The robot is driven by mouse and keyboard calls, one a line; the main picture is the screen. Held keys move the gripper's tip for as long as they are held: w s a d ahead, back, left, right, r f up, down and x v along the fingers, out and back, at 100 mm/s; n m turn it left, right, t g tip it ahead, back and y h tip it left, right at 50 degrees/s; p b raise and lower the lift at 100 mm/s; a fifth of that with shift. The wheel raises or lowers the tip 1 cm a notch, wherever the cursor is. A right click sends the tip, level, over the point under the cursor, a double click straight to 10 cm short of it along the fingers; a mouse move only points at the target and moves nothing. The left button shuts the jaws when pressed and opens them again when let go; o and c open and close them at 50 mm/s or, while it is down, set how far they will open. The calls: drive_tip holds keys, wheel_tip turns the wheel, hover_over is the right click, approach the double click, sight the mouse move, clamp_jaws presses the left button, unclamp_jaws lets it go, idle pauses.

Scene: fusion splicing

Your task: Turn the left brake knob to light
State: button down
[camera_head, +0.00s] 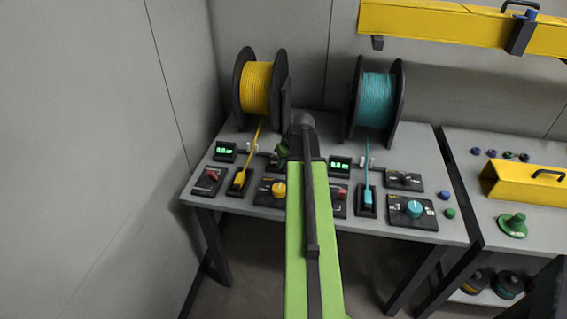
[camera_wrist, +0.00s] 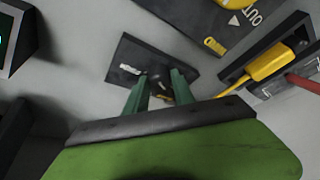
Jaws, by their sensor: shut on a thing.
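The left brake knob sits on a small dark plate (camera_wrist: 128,52) with white markings in the wrist view. The knob is mostly hidden between my green fingers, so its setting cannot be read. My gripper (camera_wrist: 157,80) is shut on the knob, with both fingertips down at the plate. In the head view my gripper (camera_head: 282,150) is at the back middle of the table, right of the yellow spool's cable. My arm hides most of the plate there.
A yellow dial (camera_head: 278,189) on a black panel is close in front. The yellow spool (camera_head: 256,88) and teal spool (camera_head: 377,100) stand behind. A yellow connector (camera_wrist: 268,63) lies beside the dial panel. A green-lit display (camera_head: 340,164) stands right of my arm.

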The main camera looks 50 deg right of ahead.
drive_tip(key=shift+a, duration=0.25)
drive_tip(key=shift+d, duration=0.1)
drive_tip(key=shift+m, duration=0.3)
drive_tip(key=m+h, duration=0.1)
drive_tip(key=m, duration=0.3)
drive_tip(key=shift+w+m+g+h, duration=0.2)
drive_tip(key=shift+m+g+h, duration=0.1)
drive_tip(key=shift+h, duration=0.1)
drive_tip(key=m+g+h, duration=0.1)
drive_tip(key=m, duration=0.3)
drive_tip(key=shift+m+g+h, duration=0.3)
drive_tip(key=shift+m+g, duration=0.3)
drive_tip(key=shift+m, duration=0.6)
